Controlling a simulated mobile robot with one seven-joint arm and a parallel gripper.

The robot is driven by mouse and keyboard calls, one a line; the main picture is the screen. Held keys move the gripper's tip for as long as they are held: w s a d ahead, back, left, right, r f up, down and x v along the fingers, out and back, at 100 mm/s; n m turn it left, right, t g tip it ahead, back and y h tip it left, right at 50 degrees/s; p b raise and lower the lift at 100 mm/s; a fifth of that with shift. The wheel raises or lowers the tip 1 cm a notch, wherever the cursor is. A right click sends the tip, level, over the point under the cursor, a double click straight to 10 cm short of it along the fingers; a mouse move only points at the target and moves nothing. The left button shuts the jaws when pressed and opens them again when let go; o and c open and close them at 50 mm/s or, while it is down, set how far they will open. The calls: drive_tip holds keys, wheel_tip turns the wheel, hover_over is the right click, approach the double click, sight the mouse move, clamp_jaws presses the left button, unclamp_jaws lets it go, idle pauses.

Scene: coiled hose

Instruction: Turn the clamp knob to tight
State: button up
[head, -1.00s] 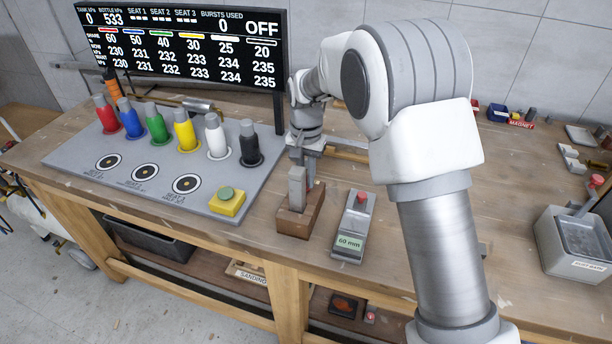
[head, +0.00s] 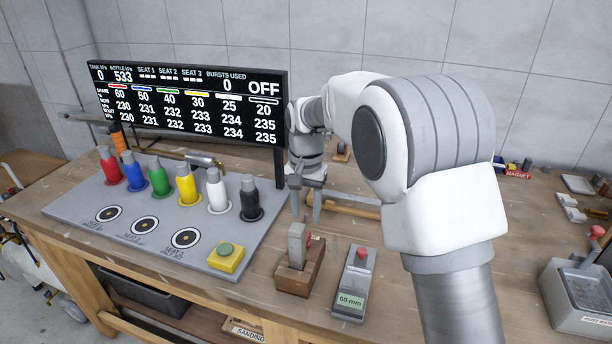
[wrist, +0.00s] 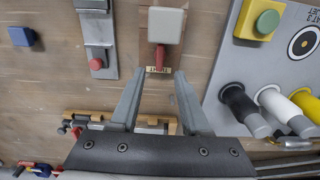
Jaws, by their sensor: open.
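A wooden block (head: 288,281) with a grey upright piece (head: 297,243) and a red part (head: 308,239) stands on the bench. I take this to be the clamp. In the wrist view its grey top (wrist: 167,25) shows with the red lever-like part (wrist: 160,57) pointing toward my gripper. A small label (wrist: 158,70) lies at the red part's end; its text is hard to read. My gripper (wrist: 158,82) is open and empty, its two fingers apart just short of the label. In the head view my gripper (head: 306,208) is behind the block, apart from it.
A grey device (head: 354,285) reading 60 mm with a red button stands right of the block. A grey panel (head: 125,235) with coloured cylinders and a yellow button box (head: 226,257) lies left. A display (head: 190,108) stands behind. Wooden and orange items (wrist: 90,118) lie near my fingers in the wrist view.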

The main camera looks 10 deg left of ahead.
wheel_tip(320, 180, up, 10)
drive_tip(key=p, duration=0.1)
drive_tip(key=shift+r, duration=0.2)
